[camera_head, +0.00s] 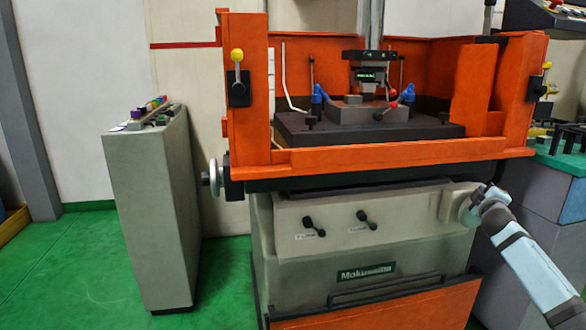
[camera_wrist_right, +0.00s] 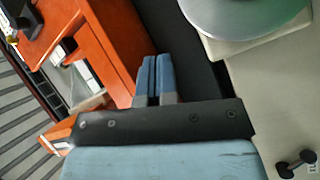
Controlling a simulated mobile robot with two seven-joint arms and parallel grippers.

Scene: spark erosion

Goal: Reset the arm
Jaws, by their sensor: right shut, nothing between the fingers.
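My right arm (camera_head: 530,262) comes in from the lower right in the head view. My right gripper (camera_head: 488,192) is at its far end, small and partly hidden by the arm, near the machine's front right corner. In the right wrist view the two blue fingers of this gripper (camera_wrist_right: 155,62) lie side by side, shut and empty. A pale round handwheel (camera_head: 468,212) is close beside the gripper. It also shows in the right wrist view (camera_wrist_right: 245,12), apart from the fingers. My left gripper is out of view.
The orange machine tank (camera_head: 390,158) is just beyond the gripper, above the beige machine body (camera_head: 290,220). A workbench (camera_head: 565,155) with small parts stands at the right. A grey cabinet (camera_head: 155,220) stands at the left. The green floor (camera_head: 75,260) there is clear.

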